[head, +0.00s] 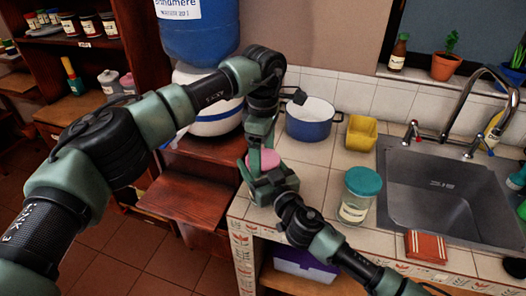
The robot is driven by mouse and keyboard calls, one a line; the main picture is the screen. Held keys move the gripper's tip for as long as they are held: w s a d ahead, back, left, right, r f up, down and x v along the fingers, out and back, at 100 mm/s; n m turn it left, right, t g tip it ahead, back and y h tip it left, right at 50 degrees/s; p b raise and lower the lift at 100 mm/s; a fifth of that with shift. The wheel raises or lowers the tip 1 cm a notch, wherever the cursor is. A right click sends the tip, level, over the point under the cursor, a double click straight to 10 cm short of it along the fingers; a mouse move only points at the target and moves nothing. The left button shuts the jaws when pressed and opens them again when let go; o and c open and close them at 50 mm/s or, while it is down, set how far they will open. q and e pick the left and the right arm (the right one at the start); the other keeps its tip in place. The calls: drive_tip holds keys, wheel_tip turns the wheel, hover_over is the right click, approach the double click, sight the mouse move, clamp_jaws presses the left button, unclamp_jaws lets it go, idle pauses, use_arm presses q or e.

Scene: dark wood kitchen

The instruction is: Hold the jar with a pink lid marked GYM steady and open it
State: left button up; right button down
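A pink lid (268,158) shows at the counter's left end, partly covered by my grippers. The jar body under it is hidden, and I cannot read any GYM mark. My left gripper (254,160) points down from above, with a finger in front of the pink lid; its other finger is hidden. My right gripper (268,185) comes in from the lower right and sits just below the lid, in front of where the jar body would be. I cannot tell whether either gripper is closed on the lid or jar.
The sink (440,200) lies right. A blue water container (200,35) stands behind my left arm.

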use_arm(q)
drive_tip(key=c, duration=1)
drive_tip(key=o, duration=1.5)
drive_tip(key=shift+r, duration=2.25)
use_arm(e)
drive_tip(key=shift+c, duration=0.3)
unclamp_jaws()
